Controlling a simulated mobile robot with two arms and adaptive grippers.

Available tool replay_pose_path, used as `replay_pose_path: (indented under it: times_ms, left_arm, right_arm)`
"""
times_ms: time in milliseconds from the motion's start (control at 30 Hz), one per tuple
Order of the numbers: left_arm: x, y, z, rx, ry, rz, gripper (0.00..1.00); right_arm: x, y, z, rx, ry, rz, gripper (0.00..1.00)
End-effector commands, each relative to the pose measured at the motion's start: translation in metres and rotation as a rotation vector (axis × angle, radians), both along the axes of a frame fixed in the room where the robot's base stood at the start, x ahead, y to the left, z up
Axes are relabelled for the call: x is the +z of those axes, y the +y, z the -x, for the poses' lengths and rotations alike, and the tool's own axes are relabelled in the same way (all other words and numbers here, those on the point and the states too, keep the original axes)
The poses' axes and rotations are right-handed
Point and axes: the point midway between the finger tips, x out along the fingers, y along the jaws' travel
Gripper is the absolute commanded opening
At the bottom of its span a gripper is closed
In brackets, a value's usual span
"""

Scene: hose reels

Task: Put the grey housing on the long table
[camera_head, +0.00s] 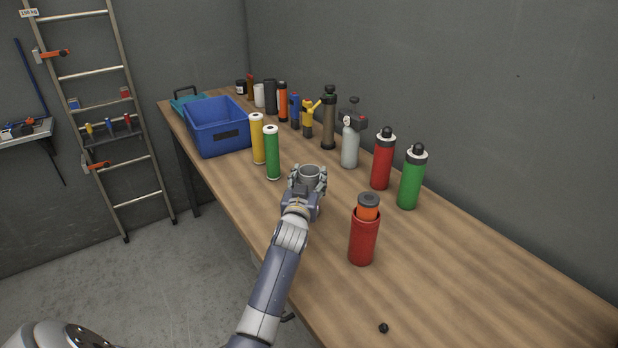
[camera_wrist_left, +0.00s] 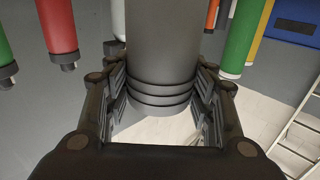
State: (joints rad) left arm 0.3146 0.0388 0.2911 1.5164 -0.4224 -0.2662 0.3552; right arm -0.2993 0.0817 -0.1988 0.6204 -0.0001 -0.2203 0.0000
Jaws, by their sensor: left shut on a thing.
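The grey housing (camera_head: 309,172) is a short, dark-rimmed cylinder in the head view, held between the fingers of my left gripper (camera_head: 309,181). In the left wrist view the housing (camera_wrist_left: 162,45) is a plain grey cylinder with dark ribbed rings near one end. The left gripper's fingers (camera_wrist_left: 160,105) are shut on it from both sides near those rings. The long table (camera_head: 440,265) has a brown wooden top. The housing is over the table near its front edge; I cannot tell whether its hidden lower end touches the top. My right gripper is not in view.
Green (camera_head: 272,153) and yellow (camera_head: 257,139) cylinders and a blue crate (camera_head: 221,139) stand left of the gripper. Red (camera_head: 382,160) and green (camera_head: 411,178) bottles and a grey bottle (camera_head: 349,150) line the wall side. A red cup (camera_head: 362,242) with an orange piece stands nearer.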

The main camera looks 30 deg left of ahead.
Motion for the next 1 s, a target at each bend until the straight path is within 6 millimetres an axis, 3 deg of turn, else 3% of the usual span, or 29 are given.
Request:
replay_pose_path:
  times_ms: [100,133,200,633,767,1000]
  left_arm:
    - [-0.002,0.0,0.0,0.0,-0.002,-0.001,0.07]
    - [-0.003,0.0,0.0,0.0,0.0,0.0,0.53]
    - [-0.002,0.0,0.0,0.0,0.0,0.0,0.69]
    - [0.003,0.0,0.0,0.0,-0.001,-0.001,0.71]
    - [-0.001,-0.005,0.011,0.0,0.001,-0.001,0.71]
    - [-0.002,-0.021,0.051,0.0,0.001,0.0,0.71]
  right_arm:
    - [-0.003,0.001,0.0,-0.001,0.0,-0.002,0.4]
    - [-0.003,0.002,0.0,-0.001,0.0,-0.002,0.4]
    - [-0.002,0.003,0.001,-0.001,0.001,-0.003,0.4]
    - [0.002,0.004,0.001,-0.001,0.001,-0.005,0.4]
    - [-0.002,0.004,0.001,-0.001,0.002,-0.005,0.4]
    - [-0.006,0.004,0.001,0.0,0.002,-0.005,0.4]
